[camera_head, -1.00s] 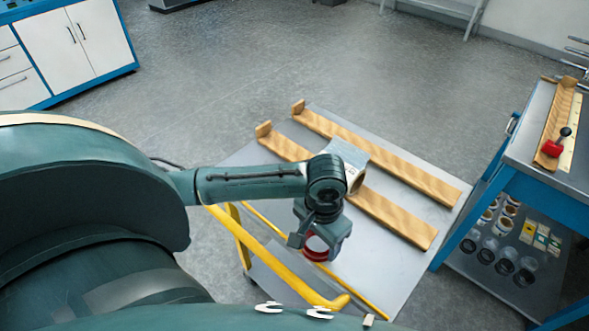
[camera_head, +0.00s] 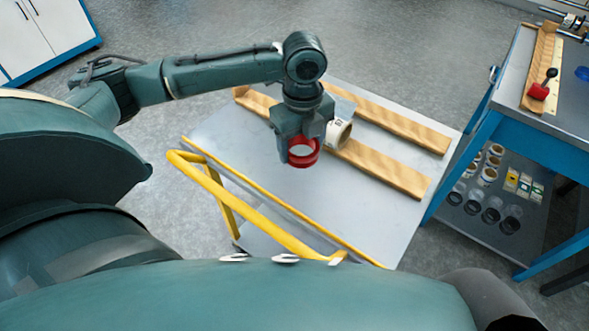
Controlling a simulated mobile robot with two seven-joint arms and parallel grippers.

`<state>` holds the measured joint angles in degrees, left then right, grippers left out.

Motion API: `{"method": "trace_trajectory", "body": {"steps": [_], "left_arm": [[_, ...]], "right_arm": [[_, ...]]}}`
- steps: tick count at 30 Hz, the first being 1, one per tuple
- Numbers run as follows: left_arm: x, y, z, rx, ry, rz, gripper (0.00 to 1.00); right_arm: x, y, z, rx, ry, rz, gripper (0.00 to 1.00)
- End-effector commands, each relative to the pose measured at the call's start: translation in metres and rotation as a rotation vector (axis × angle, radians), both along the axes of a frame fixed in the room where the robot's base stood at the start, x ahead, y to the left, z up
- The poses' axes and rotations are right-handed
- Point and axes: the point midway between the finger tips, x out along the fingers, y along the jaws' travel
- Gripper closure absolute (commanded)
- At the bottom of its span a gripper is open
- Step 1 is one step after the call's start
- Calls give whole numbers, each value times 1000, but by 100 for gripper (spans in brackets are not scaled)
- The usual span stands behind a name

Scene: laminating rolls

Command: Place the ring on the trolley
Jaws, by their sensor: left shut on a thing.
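The red ring (camera_head: 304,160) is held in my left gripper (camera_head: 300,150), above the grey top of the trolley (camera_head: 240,165). The gripper points down and is shut on the ring. I cannot tell how large the gap is between the ring and the trolley top. The trolley has a yellow handle (camera_head: 225,200) on its near left side. A roll with a pale core (camera_head: 340,132) lies beside the gripper, against the wooden rails (camera_head: 385,170), partly hidden by the gripper. My right gripper is not in view.
Two wooden rails lie along the trolley's far part. A blue workbench (camera_head: 480,135) stands at the right, with a red-knobbed tool (camera_head: 539,90) on top and several rolls and jars on its lower shelf (camera_head: 470,232). The near trolley top is clear.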

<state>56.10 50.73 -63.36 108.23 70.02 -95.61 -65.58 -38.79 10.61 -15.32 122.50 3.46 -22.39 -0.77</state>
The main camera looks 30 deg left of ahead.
Motion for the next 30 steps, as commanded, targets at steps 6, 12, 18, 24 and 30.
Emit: {"method": "trace_trajectory", "body": {"steps": [6, 12, 18, 24, 30], "left_arm": [[-1, 0, -32, 0, 2, 1, 62], [-1, 0, -60, 1, 4, 1, 62], [-1, 0, -83, 0, 1, 1, 62], [-1, 0, -83, 0, 0, 1, 62], [-1, 0, -86, 1, 0, 1, 34]], "right_arm": [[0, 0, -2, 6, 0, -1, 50], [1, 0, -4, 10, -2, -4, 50], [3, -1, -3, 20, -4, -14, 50], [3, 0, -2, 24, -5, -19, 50], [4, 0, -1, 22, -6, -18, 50]]}}
